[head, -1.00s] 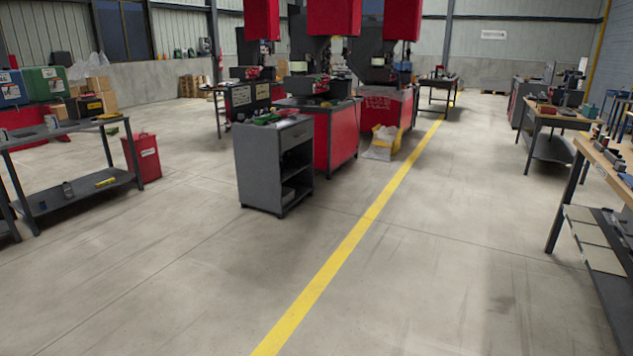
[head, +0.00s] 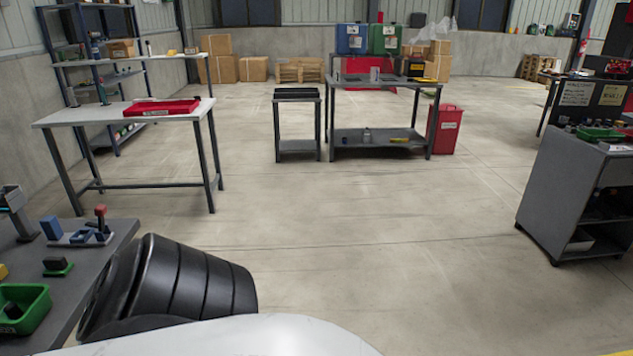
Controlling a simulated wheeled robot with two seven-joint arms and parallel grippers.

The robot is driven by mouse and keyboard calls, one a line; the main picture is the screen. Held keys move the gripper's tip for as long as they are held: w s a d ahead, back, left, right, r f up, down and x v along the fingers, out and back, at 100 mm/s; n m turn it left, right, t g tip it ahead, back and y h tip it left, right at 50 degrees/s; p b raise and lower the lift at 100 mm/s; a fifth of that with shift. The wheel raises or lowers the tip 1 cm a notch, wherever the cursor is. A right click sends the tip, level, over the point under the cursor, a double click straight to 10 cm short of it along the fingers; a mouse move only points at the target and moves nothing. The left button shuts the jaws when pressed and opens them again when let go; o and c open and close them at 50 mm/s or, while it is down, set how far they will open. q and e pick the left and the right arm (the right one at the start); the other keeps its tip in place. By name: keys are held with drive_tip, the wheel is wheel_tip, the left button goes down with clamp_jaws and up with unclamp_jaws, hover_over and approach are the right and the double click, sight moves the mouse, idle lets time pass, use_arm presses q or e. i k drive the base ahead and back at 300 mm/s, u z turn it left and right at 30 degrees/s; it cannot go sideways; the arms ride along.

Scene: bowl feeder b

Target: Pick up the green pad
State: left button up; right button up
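A small flat green piece (head: 58,270) with a dark block on top lies on the dark grey table (head: 95,262) at the near left. It may be the green pad, but it is too small to be sure. A green tray (head: 38,307) with dark contents sits nearer on the same table, partly cut off by the left edge. Neither of my grippers is in view. My black ribbed arm part shows at the lower left, right beside the table, and hides part of its right side.
On the near table stand a blue block (head: 50,228) and a red-knobbed fixture (head: 101,215). A white table (head: 100,114) with a red tray (head: 162,108) stands beyond. A grey cabinet (head: 565,185) stands at the right. The middle floor (head: 390,230) is clear.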

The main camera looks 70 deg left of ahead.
sight(55, 266)
drive_tip(key=u, duration=2.55)
drive_tip(key=i, duration=3.1)
drive_tip(key=u, duration=3.8)
